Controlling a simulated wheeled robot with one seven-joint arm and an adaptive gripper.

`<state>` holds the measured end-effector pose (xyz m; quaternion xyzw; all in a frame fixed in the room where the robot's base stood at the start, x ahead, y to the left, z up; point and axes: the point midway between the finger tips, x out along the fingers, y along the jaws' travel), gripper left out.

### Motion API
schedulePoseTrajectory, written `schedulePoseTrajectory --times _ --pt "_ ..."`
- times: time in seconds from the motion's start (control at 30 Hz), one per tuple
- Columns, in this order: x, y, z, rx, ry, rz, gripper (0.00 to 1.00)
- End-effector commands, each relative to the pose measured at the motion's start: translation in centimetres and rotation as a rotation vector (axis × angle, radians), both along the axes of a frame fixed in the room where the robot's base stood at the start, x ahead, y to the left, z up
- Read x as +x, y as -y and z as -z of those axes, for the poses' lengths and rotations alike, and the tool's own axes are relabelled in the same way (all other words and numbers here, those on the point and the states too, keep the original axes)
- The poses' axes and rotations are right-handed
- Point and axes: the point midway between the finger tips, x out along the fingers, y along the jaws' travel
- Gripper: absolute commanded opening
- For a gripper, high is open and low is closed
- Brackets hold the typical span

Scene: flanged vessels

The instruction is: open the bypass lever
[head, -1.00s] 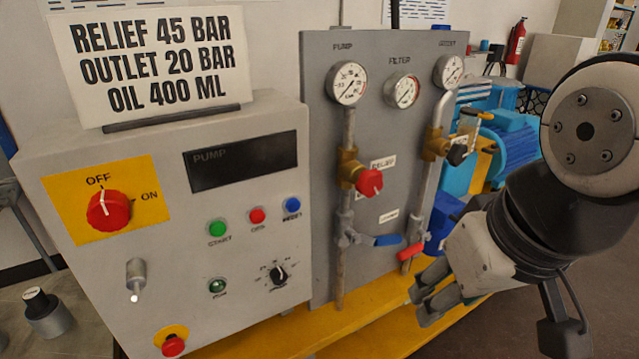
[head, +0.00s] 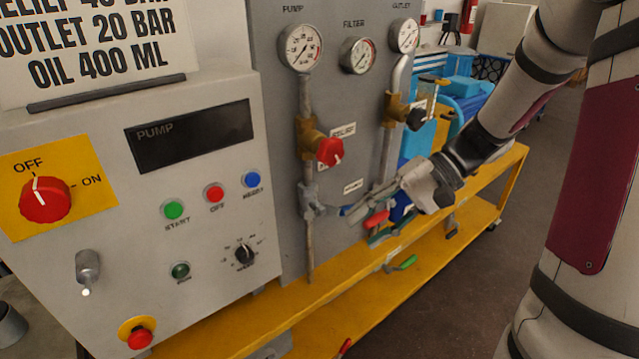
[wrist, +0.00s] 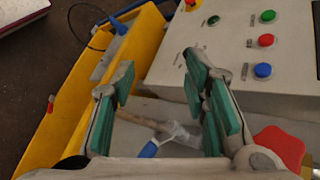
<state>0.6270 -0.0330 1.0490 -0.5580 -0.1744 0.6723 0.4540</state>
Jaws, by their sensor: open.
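The lever with the blue handle (head: 345,210) sits on a valve (head: 312,199) low on the left pipe, below the red relief knob (head: 330,151). A small label beside it is too blurred to read surely. In the head view my gripper (head: 366,204) is at the handle's right end and hides part of it. In the wrist view my gripper (wrist: 155,100) is open, with green pads apart. The blue handle (wrist: 148,150) shows in the gap between the fingers, and nothing is gripped. I cannot tell whether a finger touches it.
The grey panel (head: 290,240) is just behind the pipes, and the relief knob (wrist: 280,148) is close to the right finger in the wrist view. A yellow frame (head: 440,235) runs below. The control box (head: 150,190) stands left.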

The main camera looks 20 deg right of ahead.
Motion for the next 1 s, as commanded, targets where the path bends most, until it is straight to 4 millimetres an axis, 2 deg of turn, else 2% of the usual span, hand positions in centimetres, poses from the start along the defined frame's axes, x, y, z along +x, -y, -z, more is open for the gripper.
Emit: schedulePoseTrajectory --times 0.1,0.3,0.5,0.6,0.77,0.87,1.0 --pt "2.3 2.6 2.1 0.147 0.014 0.103 0.41" --pt "5.5 7.7 5.6 0.372 0.093 0.298 0.41" --pt "7.2 12.7 9.0 0.529 0.191 0.484 0.41" --pt "7.5 14.3 10.1 0.57 0.226 0.542 0.41" --pt "7.8 15.1 10.7 0.595 0.251 0.579 0.41" --pt "8.3 14.5 10.6 0.595 0.252 0.58 0.41" --pt "9.5 12.7 10.6 0.595 0.25 0.576 0.41"
